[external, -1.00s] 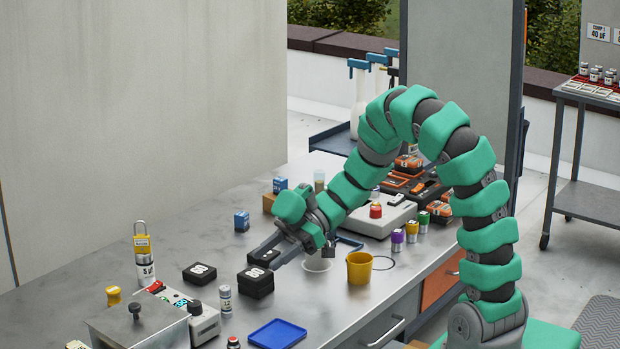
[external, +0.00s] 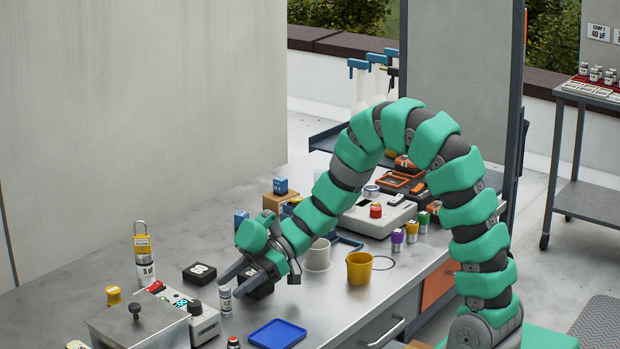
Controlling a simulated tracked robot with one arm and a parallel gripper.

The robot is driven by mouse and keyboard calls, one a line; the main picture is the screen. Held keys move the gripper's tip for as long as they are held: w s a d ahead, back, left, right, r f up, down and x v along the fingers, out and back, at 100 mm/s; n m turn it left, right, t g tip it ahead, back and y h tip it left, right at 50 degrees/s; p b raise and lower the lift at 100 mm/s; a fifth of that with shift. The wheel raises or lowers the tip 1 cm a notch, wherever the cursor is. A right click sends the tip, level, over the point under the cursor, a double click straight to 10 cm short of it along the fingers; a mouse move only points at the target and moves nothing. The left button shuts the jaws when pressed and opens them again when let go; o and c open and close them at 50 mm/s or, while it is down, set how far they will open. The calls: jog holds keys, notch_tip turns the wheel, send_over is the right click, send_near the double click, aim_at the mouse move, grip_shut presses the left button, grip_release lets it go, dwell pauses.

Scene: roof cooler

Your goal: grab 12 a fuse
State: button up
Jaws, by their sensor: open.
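A small white and grey cylinder with a dark printed label (external: 226,302) stands upright on the bench, right of the grey box with the lit panel; its print is too small to read surely as 12 A. My gripper (external: 231,285) is open, with its dark fingers pointing down-left at the top of this cylinder. The fingers partly overlap its upper end in the picture, and I cannot tell whether they touch it. Nothing shows held between the fingers.
Another black block (external: 199,274) lies to the left. A blue tray (external: 277,334) is in front, a yellow cup (external: 359,267) and a white cup (external: 318,256) to the right. A grey metal box (external: 140,325) stands at left.

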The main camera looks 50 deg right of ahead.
aim_at(224, 288)
jog(key=shift+b+x, duration=0.3)
jog(key=shift+x, duration=1.35)
grip_shut()
jog(key=shift+r, duration=0.1)
